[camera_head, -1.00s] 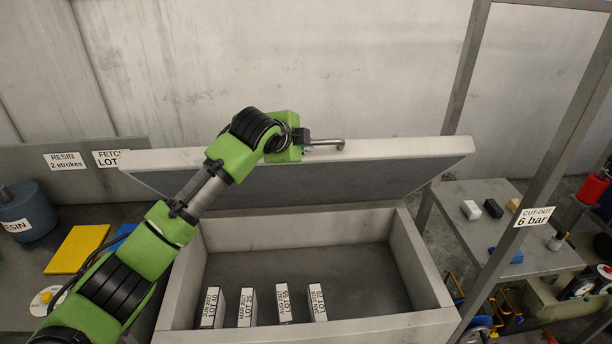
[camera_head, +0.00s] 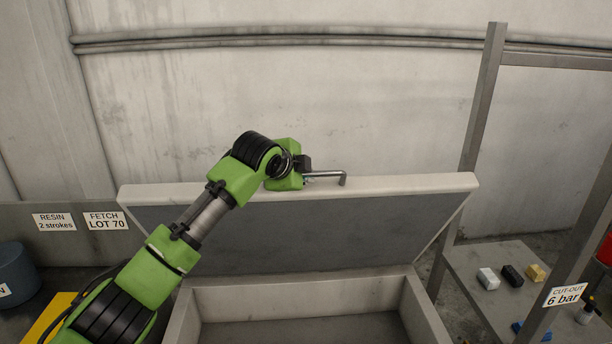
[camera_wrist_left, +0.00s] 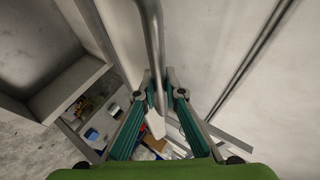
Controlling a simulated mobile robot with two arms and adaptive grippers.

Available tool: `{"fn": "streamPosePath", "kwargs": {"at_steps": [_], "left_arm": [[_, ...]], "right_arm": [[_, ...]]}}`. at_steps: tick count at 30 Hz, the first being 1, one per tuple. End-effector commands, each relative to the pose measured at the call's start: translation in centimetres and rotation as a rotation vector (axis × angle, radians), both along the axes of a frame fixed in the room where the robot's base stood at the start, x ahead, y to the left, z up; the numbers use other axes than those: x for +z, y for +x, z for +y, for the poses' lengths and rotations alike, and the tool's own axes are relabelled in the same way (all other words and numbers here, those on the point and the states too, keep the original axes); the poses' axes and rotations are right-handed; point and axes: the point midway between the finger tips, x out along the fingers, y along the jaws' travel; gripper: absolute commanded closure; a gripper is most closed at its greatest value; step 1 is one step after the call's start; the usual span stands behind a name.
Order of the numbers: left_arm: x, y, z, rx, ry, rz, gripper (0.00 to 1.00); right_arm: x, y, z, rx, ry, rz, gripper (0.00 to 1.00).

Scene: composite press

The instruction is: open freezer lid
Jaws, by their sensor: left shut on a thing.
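The freezer lid (camera_head: 310,238) stands raised and steeply tilted, its dark grey inner face turned toward me. The freezer box (camera_head: 300,297) below it is open at the top; only its back part shows. A bent metal handle (camera_head: 338,176) sticks up at the lid's top edge. My left gripper (camera_head: 308,167) is at the handle's left end. In the left wrist view the handle bar (camera_wrist_left: 151,40) runs down between the fingers of my left gripper (camera_wrist_left: 164,88), which are shut on it. My right gripper is not in view.
A metal frame post (camera_head: 481,110) and a side table (camera_head: 470,262) with small blocks stand at the right. A bench with a blue-grey container (camera_head: 17,274) and a yellow sheet (camera_head: 50,315) is at the left. A wall (camera_head: 300,100) rises behind the lid.

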Motion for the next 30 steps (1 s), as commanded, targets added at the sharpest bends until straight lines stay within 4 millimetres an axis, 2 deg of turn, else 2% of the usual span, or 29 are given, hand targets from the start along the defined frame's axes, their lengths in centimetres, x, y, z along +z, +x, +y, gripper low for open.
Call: {"fn": "streamPosePath", "kwargs": {"at_steps": [1, 2, 3, 17, 20, 30], "left_arm": [[-0.2, 0.0, 0.1, 0.002, 0.004, 0.002, 0.82], [-0.2, 0.0, 0.1, 0.003, 0.003, 0.003, 0.75], [-0.2, 0.0, 0.1, 0.003, 0.003, 0.003, 0.72], [0.5, -0.6, 0.4, 0.0, 0.0, -0.001, 0.72], [1.1, -1.6, 0.9, -0.001, 0.001, -0.002, 0.72], [4.6, -6.5, 3.4, 0.001, 0.002, -0.001, 0.72]], "right_arm": [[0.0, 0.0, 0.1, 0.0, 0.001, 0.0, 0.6], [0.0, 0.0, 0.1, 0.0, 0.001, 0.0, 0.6], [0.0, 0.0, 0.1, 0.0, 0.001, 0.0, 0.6], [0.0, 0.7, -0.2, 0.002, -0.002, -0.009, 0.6], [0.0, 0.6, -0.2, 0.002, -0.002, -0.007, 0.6], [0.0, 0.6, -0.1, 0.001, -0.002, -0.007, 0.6]]}}
